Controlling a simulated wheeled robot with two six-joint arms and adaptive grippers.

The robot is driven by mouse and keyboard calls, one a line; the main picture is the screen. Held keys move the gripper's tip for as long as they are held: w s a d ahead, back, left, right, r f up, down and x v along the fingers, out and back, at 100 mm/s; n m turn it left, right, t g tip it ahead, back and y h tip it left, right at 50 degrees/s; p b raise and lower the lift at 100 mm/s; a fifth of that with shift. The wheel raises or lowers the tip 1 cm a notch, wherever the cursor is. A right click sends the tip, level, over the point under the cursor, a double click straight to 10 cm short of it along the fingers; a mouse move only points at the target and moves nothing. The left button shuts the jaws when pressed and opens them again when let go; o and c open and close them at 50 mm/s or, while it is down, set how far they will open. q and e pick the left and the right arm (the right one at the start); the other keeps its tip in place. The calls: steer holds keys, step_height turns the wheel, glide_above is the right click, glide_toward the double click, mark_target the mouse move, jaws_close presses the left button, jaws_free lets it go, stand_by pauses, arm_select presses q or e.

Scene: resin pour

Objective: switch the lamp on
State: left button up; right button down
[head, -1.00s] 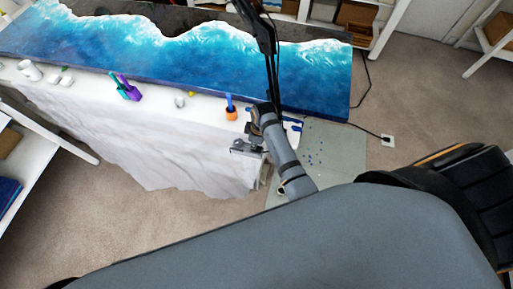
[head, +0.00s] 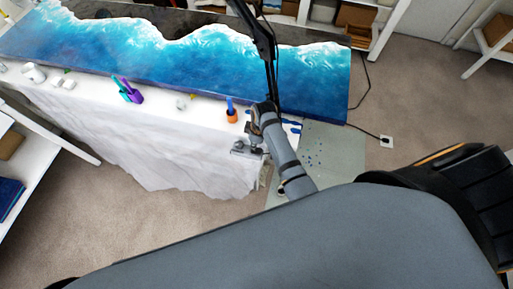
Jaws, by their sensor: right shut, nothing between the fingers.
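The lamp's black jointed arm (head: 261,38) rises from the table's near edge, and its upper part runs out of the top of the frame. The lamp head and any switch on it are not in view. My right gripper (head: 240,148) is shut and empty, beside the white cloth on the table's front, below and slightly left of the lamp's foot. My right forearm and wrist partly hide the lamp's lower end. I cannot see contact between the gripper and the lamp. My left gripper is not in view.
A blue and white wave panel (head: 180,60) covers much of the table.

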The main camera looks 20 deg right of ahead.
steer(key=shift+r, duration=1.95)
